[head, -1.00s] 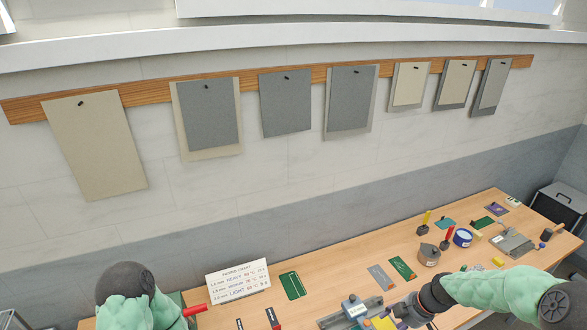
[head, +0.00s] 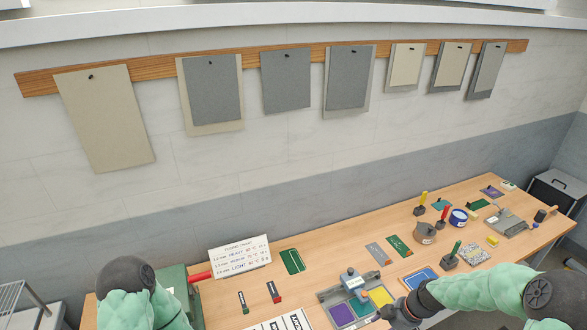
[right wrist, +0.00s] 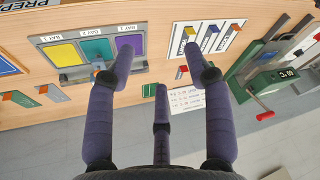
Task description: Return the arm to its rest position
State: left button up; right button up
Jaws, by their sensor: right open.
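My right arm reaches in from the lower right of the head view, with its gripper (head: 398,314) low at the bottom edge, beside the three-bay tray. In the right wrist view its dark fingers (right wrist: 160,68) are spread apart with nothing between them. The tray (right wrist: 75,73) has yellow, teal and purple bays; it also shows in the head view (head: 326,296). My left arm shows only as a green-sleeved part at the lower left of the head view; its gripper is out of frame.
A green press with a red handle (head: 200,276) stands at the table's left, beside a white chart (head: 240,256). Sheets hang on the wall rail (head: 255,60).

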jog(key=s+a+f+m+b, duration=0.4)
jog(key=f+b, duration=0.5)
jog(key=f, duration=0.5)
jog(key=s+a+f+m+b, duration=0.5)
jog(key=s+a+f+b, duration=0.2)
jog(key=f, duration=0.8)
jog(key=s+a+f+m+g+b, duration=0.1)
jog(key=s+a+f+m+b, duration=0.4)
jog(key=f+b, duration=0.7)
notch_tip(320, 180, down, 3)
jog(key=shift+s+a+r, duration=0.1)
jog(key=shift+s+a, duration=0.15)
jog(key=shift+s, duration=0.95)
